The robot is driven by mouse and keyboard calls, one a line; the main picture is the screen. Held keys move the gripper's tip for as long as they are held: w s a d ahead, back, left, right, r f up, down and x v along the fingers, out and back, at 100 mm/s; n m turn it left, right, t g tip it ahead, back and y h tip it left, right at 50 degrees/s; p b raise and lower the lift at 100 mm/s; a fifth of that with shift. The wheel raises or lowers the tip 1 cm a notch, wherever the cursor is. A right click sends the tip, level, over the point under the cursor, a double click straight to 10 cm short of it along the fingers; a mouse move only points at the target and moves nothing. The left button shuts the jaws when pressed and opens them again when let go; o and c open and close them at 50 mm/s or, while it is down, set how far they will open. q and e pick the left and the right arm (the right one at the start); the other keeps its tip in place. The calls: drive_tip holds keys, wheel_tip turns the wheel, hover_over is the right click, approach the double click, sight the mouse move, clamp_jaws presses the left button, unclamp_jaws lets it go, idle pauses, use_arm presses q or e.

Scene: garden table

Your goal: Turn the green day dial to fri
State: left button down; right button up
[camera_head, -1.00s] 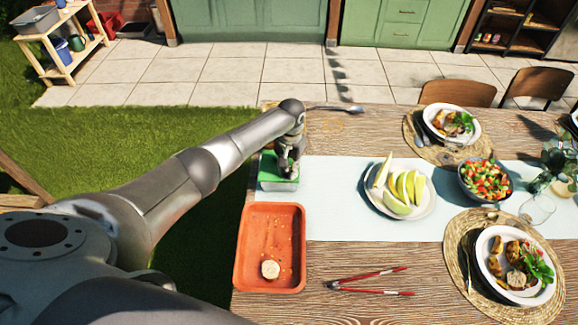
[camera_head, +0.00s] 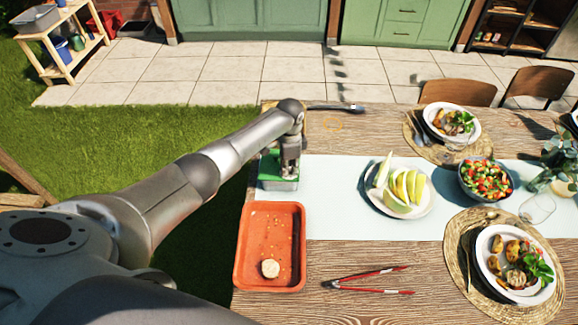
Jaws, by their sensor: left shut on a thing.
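A box with a green top (camera_head: 268,170) and pale sides stands at the table's left edge, on the end of the light runner. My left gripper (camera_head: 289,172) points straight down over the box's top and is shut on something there. The gripper hides most of the top, so I cannot make out the dial, its day marks or its setting. My right gripper is not in view.
An orange tray (camera_head: 243,250) with a round pale piece lies just in front of the box. Red-handled tongs (camera_head: 370,280) lie to its right. A plate of melon slices (camera_head: 425,205) stands right of the box, with bare runner (camera_head: 335,190) between.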

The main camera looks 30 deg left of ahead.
use_arm(q)
drive_tip(key=m, duration=0.3)
drive_tip(key=shift+m, duration=0.4)
drive_tip(key=m+b, duration=0.1)
drive_tip(key=m, duration=0.2)
drive_tip(key=shift+m, duration=0.3)
drive_tip(key=m+b, duration=0.1)
drive_tip(key=m, duration=0.5)
drive_tip(key=shift+b, duration=0.4)
drive_tip(key=shift+m, duration=0.4)
drive_tip(key=c, duration=1.3)
unclamp_jaws()
drive_tip(key=shift+c, duration=0.2)
